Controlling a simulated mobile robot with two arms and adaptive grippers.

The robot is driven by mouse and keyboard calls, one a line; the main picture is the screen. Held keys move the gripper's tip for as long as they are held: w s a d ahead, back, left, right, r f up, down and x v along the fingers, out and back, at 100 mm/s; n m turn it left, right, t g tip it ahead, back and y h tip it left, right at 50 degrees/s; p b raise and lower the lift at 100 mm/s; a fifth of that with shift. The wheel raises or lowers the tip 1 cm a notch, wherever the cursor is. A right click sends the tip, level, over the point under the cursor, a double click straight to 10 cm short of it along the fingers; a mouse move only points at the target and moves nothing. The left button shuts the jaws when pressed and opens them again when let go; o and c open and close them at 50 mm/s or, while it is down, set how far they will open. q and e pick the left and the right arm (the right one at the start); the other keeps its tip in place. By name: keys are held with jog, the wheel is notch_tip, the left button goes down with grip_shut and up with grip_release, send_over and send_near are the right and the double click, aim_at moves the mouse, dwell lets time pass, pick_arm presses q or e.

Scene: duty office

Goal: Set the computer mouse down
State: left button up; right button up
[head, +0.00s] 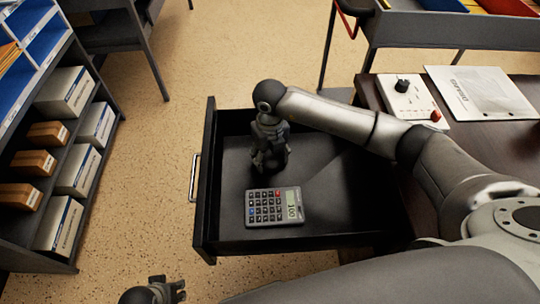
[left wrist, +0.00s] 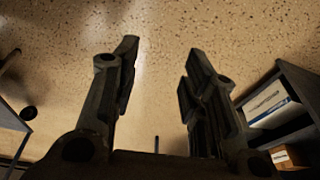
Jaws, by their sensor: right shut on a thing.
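My right gripper (head: 270,160) reaches down into the open drawer (head: 340,240), behind the calculator. It is shut on a dark thing low between its fingers, taken to be the computer mouse. The mouse is mostly hidden by the gripper and hard to tell from the dark fingers. I cannot tell whether it touches the drawer floor. My left gripper (head: 176,288) is low at the bottom edge of the head view, outside the drawer. In the left wrist view its fingers (left wrist: 161,58) are apart with nothing between them.
A grey calculator (head: 274,207) lies in the front part of the drawer. The drawer floor to the right is clear. On the desk (head: 490,150) are a control box (head: 408,97) and a paper (head: 478,92). A shelf (head: 60,210) with boxes stands at the left.

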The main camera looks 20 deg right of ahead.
aim_at(270, 156)
jog(key=o, duration=1)
jog(key=shift+r, duration=0.1)
jog(key=shift+r, duration=0.3)
pick_arm(q)
notch_tip(270, 156, down, 6)
jog(key=s+p, duration=0.1)
jog(key=shift+s+p, duration=0.35)
jog(key=shift+p, duration=0.05)
pick_arm(e)
notch_tip(270, 156, up, 12)
jog(key=shift+f, duration=0.25)
pick_arm(q)
jog(key=shift+a+r, duration=0.1)
